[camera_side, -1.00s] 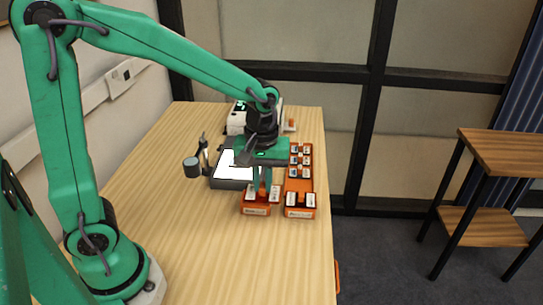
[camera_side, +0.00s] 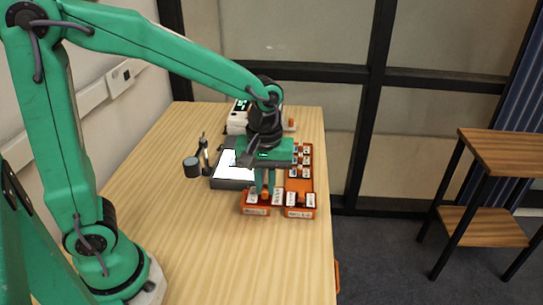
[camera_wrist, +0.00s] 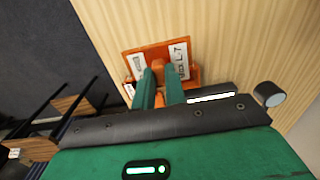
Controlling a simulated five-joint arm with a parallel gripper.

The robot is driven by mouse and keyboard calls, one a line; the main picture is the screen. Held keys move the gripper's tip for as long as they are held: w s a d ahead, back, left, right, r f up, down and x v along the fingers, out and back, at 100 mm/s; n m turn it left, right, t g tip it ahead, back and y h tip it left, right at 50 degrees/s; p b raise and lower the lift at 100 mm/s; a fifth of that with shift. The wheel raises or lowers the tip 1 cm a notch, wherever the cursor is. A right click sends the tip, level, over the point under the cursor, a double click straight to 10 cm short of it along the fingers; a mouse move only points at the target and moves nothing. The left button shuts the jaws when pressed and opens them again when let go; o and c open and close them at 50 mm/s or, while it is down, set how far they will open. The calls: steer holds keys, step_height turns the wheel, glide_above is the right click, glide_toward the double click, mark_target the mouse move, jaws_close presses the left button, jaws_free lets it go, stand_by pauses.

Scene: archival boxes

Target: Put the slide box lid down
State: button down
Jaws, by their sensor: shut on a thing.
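My gripper (camera_side: 265,193) points down at the left front orange slide box (camera_side: 256,211) in the side view. Its two green fingers (camera_wrist: 160,88) show in the wrist view, shut on an orange part between them that I take to be the slide box lid (camera_wrist: 158,72). White labelled pieces stand to the left and right of the fingers, on the orange surface. The fingers hide part of the lid, and I cannot tell whether it rests fully on the box.
A second orange box (camera_side: 300,213) stands close on the right, with an orange tray (camera_side: 305,184) of several slides behind it. A lit light panel (camera_side: 231,172) and a small dark cylinder (camera_side: 192,167) are to the left. The near wooden table (camera_side: 215,255) is clear.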

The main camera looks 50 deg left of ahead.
steer(key=s+d+f, duration=0.3)
steer(key=s+d, duration=0.2)
steer(key=d, duration=0.4)
steer(key=w+a+f, duration=0.3)
steer(key=w+a, duration=0.1)
steer(key=w+a+f, duration=0.4)
steer(key=shift+a, duration=0.15)
stand_by(0.4)
steer(key=shift+f, duration=0.1)
steer(key=shift+f, duration=1.95)
steer(key=shift+f, duration=0.15)
steer(key=c, duration=1.5)
jaws_free()
steer(key=shift+o, duration=0.2)
steer(key=shift+r, duration=0.2)
